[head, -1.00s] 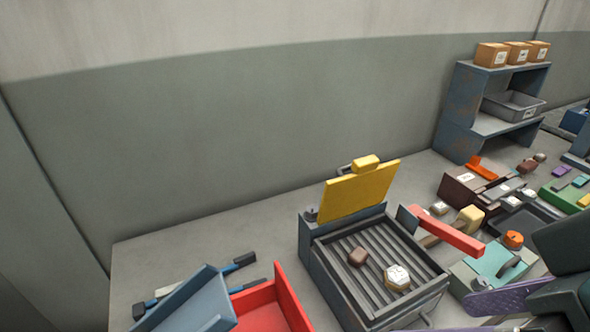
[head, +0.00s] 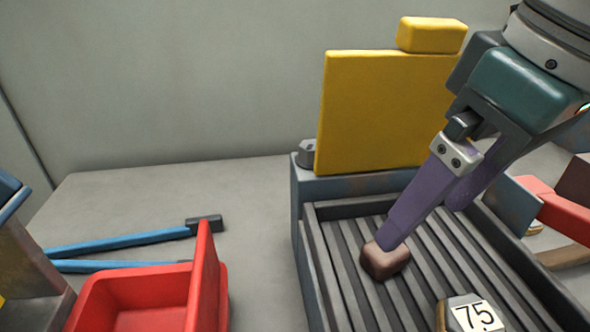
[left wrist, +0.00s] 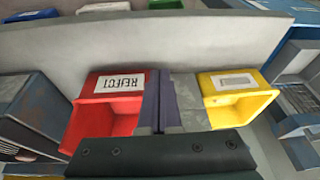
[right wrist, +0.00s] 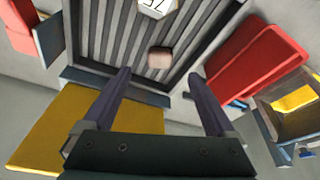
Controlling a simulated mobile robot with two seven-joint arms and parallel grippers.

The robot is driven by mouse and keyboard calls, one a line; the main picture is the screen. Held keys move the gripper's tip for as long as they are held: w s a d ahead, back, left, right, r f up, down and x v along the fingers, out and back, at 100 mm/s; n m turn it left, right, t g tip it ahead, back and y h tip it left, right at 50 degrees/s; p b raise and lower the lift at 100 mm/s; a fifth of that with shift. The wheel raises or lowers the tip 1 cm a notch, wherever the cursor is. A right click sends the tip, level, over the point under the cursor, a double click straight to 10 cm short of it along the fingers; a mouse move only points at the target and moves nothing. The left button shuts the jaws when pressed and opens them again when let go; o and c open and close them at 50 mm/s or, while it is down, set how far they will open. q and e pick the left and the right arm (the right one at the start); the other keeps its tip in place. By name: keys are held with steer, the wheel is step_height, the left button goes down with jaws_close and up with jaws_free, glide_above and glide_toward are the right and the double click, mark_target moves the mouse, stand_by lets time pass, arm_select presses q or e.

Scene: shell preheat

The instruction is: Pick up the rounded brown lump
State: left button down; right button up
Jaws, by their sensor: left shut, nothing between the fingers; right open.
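The rounded brown lump (head: 384,262) sits on the ribbed grey grill tray (head: 342,250), and also shows in the right wrist view (right wrist: 159,57). My right gripper (head: 415,225) reaches over the grill with its purple fingers pointing down. One fingertip overlaps the lump in the head view; I cannot tell whether it touches. In the right wrist view my right gripper (right wrist: 159,78) is open, and the lump lies ahead of the gap between its fingertips. My left gripper (left wrist: 160,100) is shut and empty, above the bins in the left wrist view.
The raised yellow lid (head: 380,115) stands behind. A red bin (head: 140,285) and blue-handled tools (head: 120,240) are to the left. The left wrist view shows a yellow bin (left wrist: 238,100).

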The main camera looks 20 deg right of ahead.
mark_target(384, 256)
steer(key=x, duration=0.2)
steer(key=shift+a+f, duration=0.15)
steer(key=shift+f, duration=0.15)
arm_select(q)
steer(key=shift+a+f+b, duration=0.2)
steer(key=shift+f+b, duration=0.85)
steer(key=shift+f, duration=0.2)
arm_select(e)
steer(key=x, duration=0.5)
steer(key=shift+w+f, duration=0.1)
steer(key=shift+w, duration=0.25)
arm_select(q)
steer(key=shift+d, duration=0.15)
arm_select(e)
steer(key=c, duration=0.4)
jaws_close()
